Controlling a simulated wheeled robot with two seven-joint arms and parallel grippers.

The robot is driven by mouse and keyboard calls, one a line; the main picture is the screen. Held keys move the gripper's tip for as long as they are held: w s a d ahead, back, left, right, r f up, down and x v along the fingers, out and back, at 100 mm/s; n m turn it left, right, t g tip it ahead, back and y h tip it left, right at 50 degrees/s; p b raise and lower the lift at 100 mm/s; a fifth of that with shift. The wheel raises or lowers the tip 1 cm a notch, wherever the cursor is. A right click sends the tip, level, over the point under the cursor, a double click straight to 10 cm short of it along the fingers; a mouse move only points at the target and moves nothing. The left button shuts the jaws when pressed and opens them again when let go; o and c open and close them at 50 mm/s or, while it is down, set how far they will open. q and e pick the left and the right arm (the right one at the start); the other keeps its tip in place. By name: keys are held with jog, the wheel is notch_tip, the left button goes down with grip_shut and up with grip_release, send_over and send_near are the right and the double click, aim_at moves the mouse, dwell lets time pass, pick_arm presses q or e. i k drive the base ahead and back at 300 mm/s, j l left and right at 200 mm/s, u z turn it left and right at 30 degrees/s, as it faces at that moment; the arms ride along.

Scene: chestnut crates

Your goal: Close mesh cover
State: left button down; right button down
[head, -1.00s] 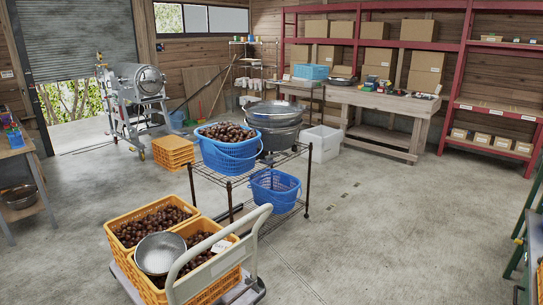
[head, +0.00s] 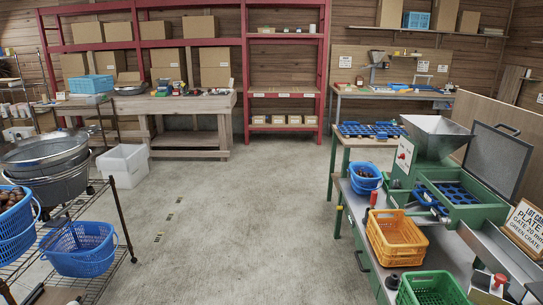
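The mesh cover (head: 497,156) is a dark grey panel in a rounded frame at the right of the head view. It stands raised and tilted back at the rear of the green machine (head: 480,212). Below it the machine's top is open and shows a blue plate with round pockets (head: 452,192). A grey metal hopper (head: 434,134) sits on the machine's left part. Neither of my grippers is in view.
An orange crate (head: 396,240), a green crate (head: 432,290) and a blue basket (head: 365,177) stand along the machine's bench. A sign (head: 524,228) stands at right. A wire rack with baskets (head: 82,250) is at left.

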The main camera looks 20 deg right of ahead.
aim_at(498, 160)
jog(key=i+l+z, duration=0.15)
jog(key=i+z, duration=0.7)
jog(key=z, duration=0.15)
jog(key=i+j+z, duration=0.2)
jog(key=i+z, duration=0.75)
jog(key=i+j+z, duration=0.15)
jog(key=z, duration=0.3)
jog(key=i+j+z, duration=0.3)
jog(key=z, duration=0.15)
jog(key=i, duration=0.05)
